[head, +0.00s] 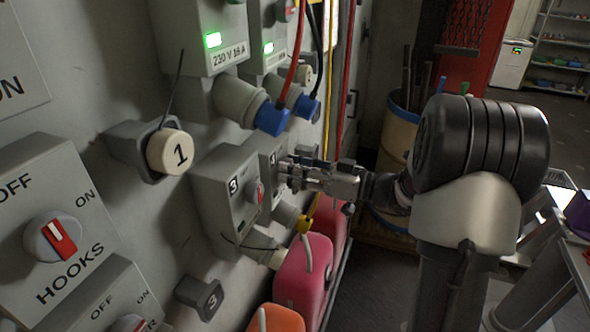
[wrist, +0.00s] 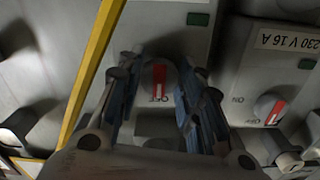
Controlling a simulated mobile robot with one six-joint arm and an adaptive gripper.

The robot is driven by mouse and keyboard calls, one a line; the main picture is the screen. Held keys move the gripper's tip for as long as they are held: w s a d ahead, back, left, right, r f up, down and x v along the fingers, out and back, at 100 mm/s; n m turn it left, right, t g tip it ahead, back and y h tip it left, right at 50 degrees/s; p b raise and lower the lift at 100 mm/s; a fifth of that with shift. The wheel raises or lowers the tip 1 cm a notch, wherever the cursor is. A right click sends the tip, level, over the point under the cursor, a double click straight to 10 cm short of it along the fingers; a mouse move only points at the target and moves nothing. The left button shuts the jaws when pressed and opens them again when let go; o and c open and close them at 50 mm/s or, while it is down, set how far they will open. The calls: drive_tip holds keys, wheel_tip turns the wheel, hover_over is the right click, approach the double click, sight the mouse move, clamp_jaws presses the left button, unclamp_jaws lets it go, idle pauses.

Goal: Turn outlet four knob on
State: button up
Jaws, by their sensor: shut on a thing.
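The outlet four box (head: 266,160) is on the wall beyond the outlet three box (head: 222,196), which bears a 3. My gripper (head: 286,174) reaches it from the right, and its fingers hide the knob in the head view. In the wrist view, which is upside down, my gripper (wrist: 158,92) has one finger on each side of the knob (wrist: 159,74) and is shut on it. The knob's red pointer lines up with the OFF label. The lamp (wrist: 198,19) on that box is dark green, unlit.
The neighbouring box's knob (wrist: 268,106) is close on the right in the wrist view. Red and orange canisters (head: 302,270) stand below. Upper outlets have lit green lamps (head: 213,40) and blue plugs (head: 272,118).

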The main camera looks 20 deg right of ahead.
drive_tip(key=shift+b, duration=0.3)
drive_tip(key=shift+s+a+r+m, duration=0.1)
drive_tip(key=shift+m, duration=4.35)
drive_tip(key=shift+r+m, duration=0.1)
drive_tip(key=shift+m, duration=4.35)
drive_tip(key=o, duration=1.1)
drive_tip(key=shift+c, duration=0.2)
